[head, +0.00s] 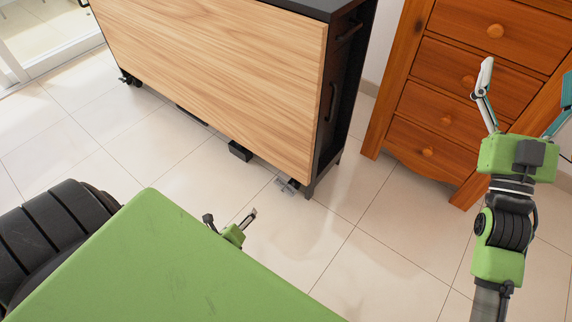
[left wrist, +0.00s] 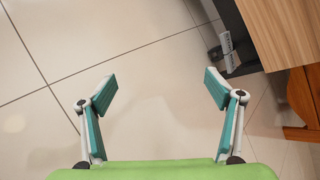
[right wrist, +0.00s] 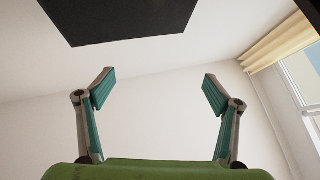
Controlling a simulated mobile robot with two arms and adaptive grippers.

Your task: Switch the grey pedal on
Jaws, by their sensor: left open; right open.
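The grey pedal (head: 287,186) is a small flat piece low by the floor, under the near right end of the wood-panelled cabinet. In the left wrist view the pedal (left wrist: 227,47) shows at the upper right, beyond the right fingertip. I cannot tell its switch position. My left gripper (head: 231,216) is open and empty, partly hidden behind my green body; it is low over the tiles, left of and nearer than the pedal, not touching it. My right gripper (head: 527,80) is open and empty, raised in front of the drawers, far from the pedal.
The cabinet (head: 220,70) with black frame overhangs the floor by the pedal. A black block (head: 240,151) lies under its lower edge. A wooden chest of drawers (head: 440,110) stands at the right. The tiled floor (head: 340,250) before the cabinet is clear.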

